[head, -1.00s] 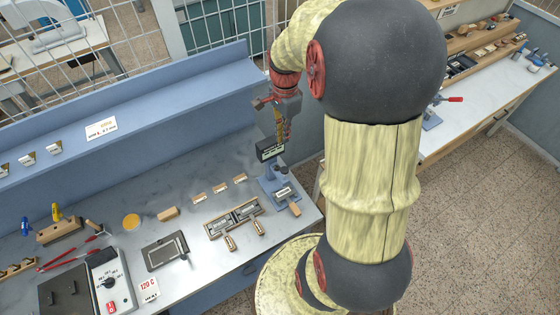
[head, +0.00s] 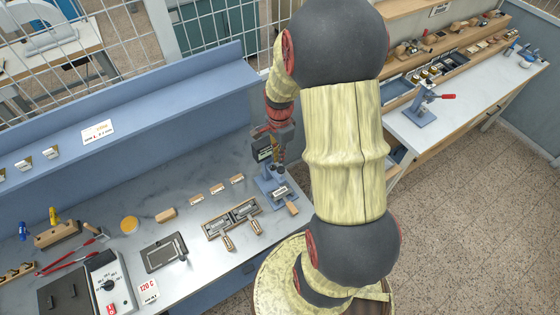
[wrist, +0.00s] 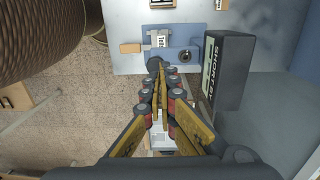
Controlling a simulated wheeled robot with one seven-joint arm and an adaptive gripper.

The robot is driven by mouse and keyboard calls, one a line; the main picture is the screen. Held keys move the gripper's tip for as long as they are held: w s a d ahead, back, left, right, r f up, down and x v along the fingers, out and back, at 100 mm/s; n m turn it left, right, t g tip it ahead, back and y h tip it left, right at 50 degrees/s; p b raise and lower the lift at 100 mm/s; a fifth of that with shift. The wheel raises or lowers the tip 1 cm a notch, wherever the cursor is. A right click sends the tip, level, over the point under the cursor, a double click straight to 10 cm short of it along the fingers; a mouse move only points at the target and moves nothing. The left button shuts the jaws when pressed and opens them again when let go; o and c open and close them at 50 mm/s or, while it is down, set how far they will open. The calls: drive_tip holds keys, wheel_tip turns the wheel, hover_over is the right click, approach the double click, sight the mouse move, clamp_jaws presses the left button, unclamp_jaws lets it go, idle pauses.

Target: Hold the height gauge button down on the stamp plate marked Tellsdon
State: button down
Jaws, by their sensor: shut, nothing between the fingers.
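The height gauge is a blue stand (head: 264,191) with a dark readout box (head: 263,150), at the right end of the workbench. In the wrist view the readout box (wrist: 228,70) shows partly legible text, "SHORT BY". A small pale plate (wrist: 161,41) lies on the stand's blue base (wrist: 180,33); its lettering is too small to read fully. My gripper (wrist: 159,72) is shut and empty, pointing down at the gauge. A dark round part (wrist: 154,64), possibly the button, shows just beyond the fingertips; I cannot tell whether they touch.
A dark round knob (wrist: 185,55) sits on the base. A wooden block (head: 292,208) is beside the stand. A tray with metal plates (head: 232,217) and several small labelled blocks lie left of it. A side bench (head: 470,105) stands at the right.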

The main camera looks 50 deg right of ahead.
sight(280, 167)
drive_tip(key=shift+f, duration=1.75)
drive_tip(key=shift+f, duration=0.1)
wheel_tip(280, 167, down, 5)
drive_tip(key=b, duration=0.3)
drive_tip(key=shift+s+a+f, duration=0.1)
drive_tip(key=shift+s+f, duration=0.1)
drive_tip(key=shift+w+r, duration=0.1)
drive_tip(key=shift+r, duration=0.4)
wheel_tip(280, 167, up, 14)
drive_tip(key=p, duration=0.1)
drive_tip(key=shift+w+d+f, duration=0.25)
drive_tip(key=shift+w, duration=0.05)
